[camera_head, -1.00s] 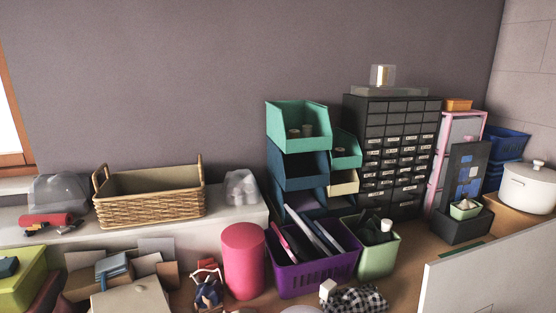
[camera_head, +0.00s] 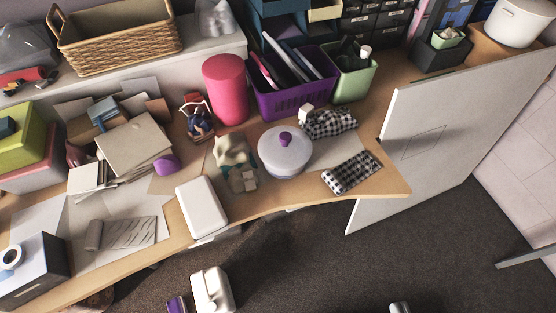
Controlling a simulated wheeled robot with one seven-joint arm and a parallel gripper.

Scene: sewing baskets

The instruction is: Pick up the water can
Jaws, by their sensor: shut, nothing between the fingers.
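I cannot pick out a water can with certainty in this view. A bright pink upright cylinder (camera_head: 225,90) stands at the back of the wooden desk, left of a purple basket. A round white lidded pot (camera_head: 285,155) with a purple knob stands near the desk's middle. Neither shows a spout. No gripper fingers show. A white rounded piece (camera_head: 212,290) lies at the bottom edge, below the desk's front; I cannot tell what it is.
The purple basket (camera_head: 290,100) and green bin (camera_head: 352,82) hold items at the back. Papers and boxes crowd the left. Checkered cloth (camera_head: 351,173) lies near the front right. A white panel (camera_head: 440,135) stands at right. Open dark carpet (camera_head: 400,255) lies in front.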

